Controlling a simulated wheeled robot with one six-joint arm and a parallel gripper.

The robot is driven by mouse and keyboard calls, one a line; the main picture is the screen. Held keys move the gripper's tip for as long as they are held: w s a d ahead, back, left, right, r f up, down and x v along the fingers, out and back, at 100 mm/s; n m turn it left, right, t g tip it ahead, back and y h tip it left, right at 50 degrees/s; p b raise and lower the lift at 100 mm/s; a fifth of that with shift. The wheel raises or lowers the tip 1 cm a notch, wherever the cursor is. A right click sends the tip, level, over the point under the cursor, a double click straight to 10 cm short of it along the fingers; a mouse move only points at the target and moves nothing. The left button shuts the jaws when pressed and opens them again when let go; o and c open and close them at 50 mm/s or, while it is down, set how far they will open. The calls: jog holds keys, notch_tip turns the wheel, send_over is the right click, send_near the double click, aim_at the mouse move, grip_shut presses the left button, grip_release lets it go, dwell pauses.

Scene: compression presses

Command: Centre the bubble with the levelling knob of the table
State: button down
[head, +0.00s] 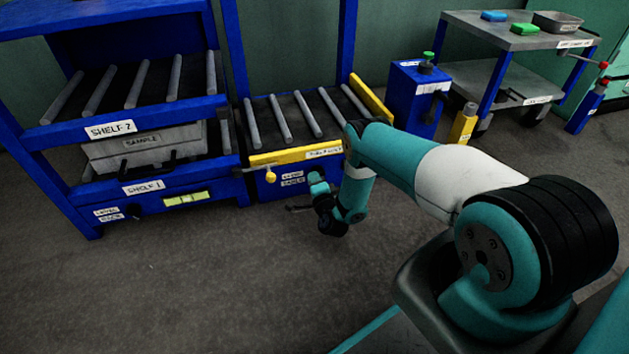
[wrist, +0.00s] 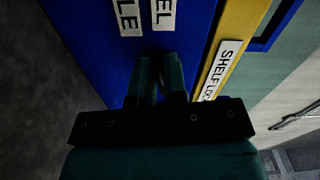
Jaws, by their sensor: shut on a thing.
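The table (head: 265,191) is the blue unit with a roller top; its front carries a "LEVEL TABLE" label pair (head: 292,180). My gripper (head: 315,180) is at this front, just right of the labels. In the wrist view its two teal fingers (wrist: 158,68) are close together against the blue front, beside the label ends (wrist: 145,15). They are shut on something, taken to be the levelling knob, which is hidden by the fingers. No bubble vial of the table shows; my arm covers the front's right part. A yellow-green vial (head: 185,198) sits on the rack at left; its bubble is too small to judge.
A yellow bar (head: 295,155) with a ball-ended handle (head: 271,175) runs above my gripper. The blue rack (head: 60,178) with a sample box (head: 143,148) stands left. A blue post (head: 415,95) and a grey cart (head: 500,35) stand right. The front floor is clear.

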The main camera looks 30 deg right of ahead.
jog(key=shift+s+d, duration=0.1)
jog(key=c, duration=1.2)
grip_release()
jog(key=shift+o, duration=0.2)
jog(key=p+v, duration=1.2)
jog(key=v, duration=0.5)
jog(key=shift+s, duration=0.2)
